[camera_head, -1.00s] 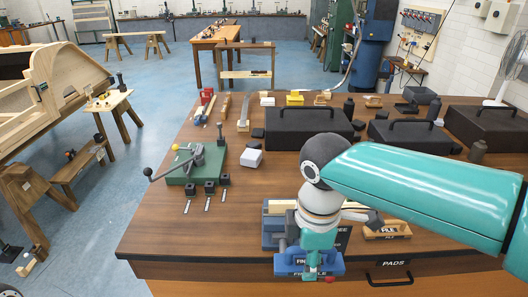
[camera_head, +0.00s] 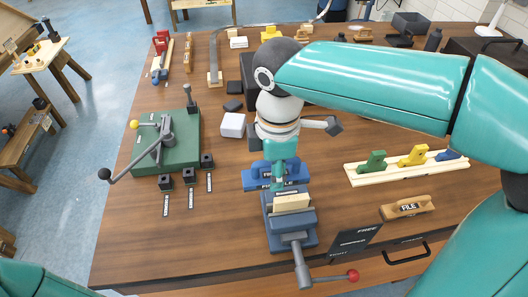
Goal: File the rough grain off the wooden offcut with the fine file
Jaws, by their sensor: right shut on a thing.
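The wooden offcut (camera_head: 291,203) is a pale block held in the jaws of a blue vise (camera_head: 291,238) at the table's front. The fine file (camera_head: 258,181) is a blue block with a white "FINE" label. It is just behind the offcut, and I cannot tell whether they touch. My right gripper (camera_head: 279,178) points down and is shut on the fine file; its fingertips are partly hidden. Only a teal part of my left arm shows at the bottom left, and its gripper is out of view.
A pale rack (camera_head: 408,169) with green, yellow and blue pieces lies to the right. A wooden block marked "FILE" (camera_head: 407,208) and a black sign (camera_head: 355,238) are nearer. A green plate with a lever (camera_head: 167,142) stands left. A white block (camera_head: 232,125) lies behind. Bare tabletop shows between them.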

